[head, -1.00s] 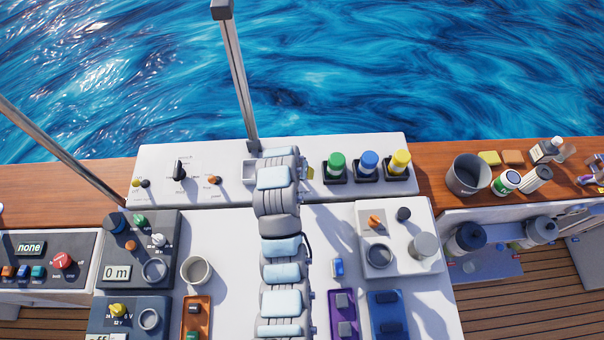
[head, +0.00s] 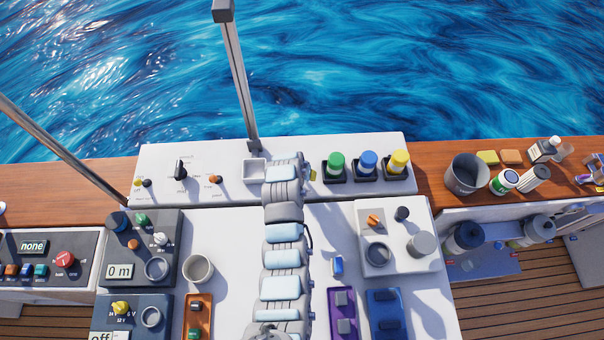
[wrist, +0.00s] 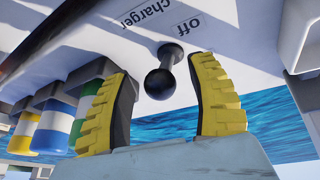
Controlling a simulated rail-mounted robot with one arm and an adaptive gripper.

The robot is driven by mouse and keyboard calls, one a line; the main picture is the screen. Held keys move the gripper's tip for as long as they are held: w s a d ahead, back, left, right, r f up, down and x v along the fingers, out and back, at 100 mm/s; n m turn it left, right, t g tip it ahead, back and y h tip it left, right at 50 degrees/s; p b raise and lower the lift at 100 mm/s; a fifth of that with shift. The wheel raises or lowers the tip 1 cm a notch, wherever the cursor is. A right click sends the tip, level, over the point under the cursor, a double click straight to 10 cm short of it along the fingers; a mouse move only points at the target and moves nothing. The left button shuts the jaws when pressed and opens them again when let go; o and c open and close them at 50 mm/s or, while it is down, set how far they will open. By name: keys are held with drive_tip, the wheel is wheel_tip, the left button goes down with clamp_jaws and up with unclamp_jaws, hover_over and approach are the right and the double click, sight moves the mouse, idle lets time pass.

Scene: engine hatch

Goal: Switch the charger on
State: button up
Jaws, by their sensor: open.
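The charger switch (wrist: 158,84) is a black lever with a round ball end, on a white panel in the wrist view. Beside its base are the printed labels "charger" (wrist: 146,14) and "off" (wrist: 188,27). My gripper (wrist: 163,70) is open, with one yellow ribbed finger on each side of the ball. A gap shows between the ball and each finger, so the lever is not gripped. In the head view my arm hides the lever, and only a small yellow bit of my gripper (head: 313,175) shows.
Green (head: 336,162), blue (head: 368,163) and yellow (head: 399,161) capped knobs stand close right of my gripper in the head view. A square white recess (head: 254,171) lies just left of my arm. A metal post (head: 237,80) rises behind the panel (head: 330,143).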

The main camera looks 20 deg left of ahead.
clamp_jaws()
